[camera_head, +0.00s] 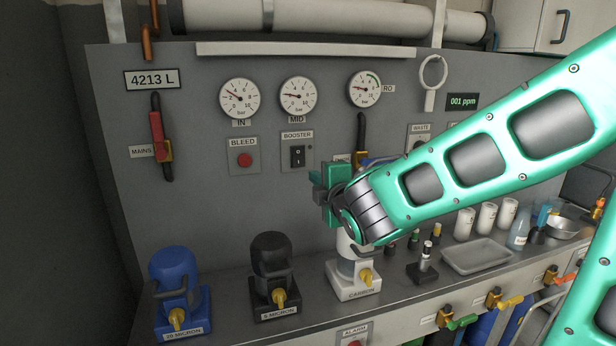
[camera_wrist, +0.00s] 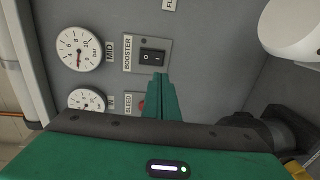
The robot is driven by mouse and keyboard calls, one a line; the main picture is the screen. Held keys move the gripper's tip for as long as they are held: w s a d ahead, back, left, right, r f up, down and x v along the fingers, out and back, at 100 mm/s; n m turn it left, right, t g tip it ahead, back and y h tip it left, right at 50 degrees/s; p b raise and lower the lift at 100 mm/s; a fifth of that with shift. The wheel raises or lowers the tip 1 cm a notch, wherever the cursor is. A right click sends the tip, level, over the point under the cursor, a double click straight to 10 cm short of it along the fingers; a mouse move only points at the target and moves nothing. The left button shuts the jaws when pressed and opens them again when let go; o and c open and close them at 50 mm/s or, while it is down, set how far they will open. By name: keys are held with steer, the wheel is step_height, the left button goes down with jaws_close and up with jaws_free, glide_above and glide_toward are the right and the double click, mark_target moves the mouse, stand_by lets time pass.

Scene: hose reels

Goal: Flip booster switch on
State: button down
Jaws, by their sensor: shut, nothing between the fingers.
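The booster switch (camera_head: 298,156) is a black rocker on a small grey plate labelled BOOSTER, on the grey wall panel (camera_head: 215,200). In the wrist view the booster switch (camera_wrist: 153,57) lies just beyond my fingertips, and its plate is turned sideways. I cannot tell which side of the rocker is pressed in. My green gripper (camera_head: 316,187) is to the right of and below the switch in the head view. The gripper (camera_wrist: 160,80) is shut and empty in the wrist view. Whether its tips touch the plate is not clear, but they look apart from the rocker.
The red bleed button (camera_head: 244,160) is left of the switch, with gauges (camera_head: 298,95) above. Blue (camera_head: 175,270), black (camera_head: 270,258) and white (camera_head: 345,272) filter housings stand on the counter below. A handled valve (camera_head: 361,132) is close to the gripper's right.

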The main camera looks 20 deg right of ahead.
mark_target(298, 166)
steer(key=w, duration=0.4)
steer(key=w+f, duration=0.1)
steer(key=w, duration=0.8)
steer(key=shift+f, duration=0.3)
steer(key=shift+w, duration=0.1)
steer(key=shift+f, duration=0.1)
steer(key=shift+s, duration=0.45)
steer(key=s+f, duration=0.1)
steer(key=s, duration=1.2)
steer(key=shift+f, duration=0.35)
steer(key=shift+d, duration=0.1)
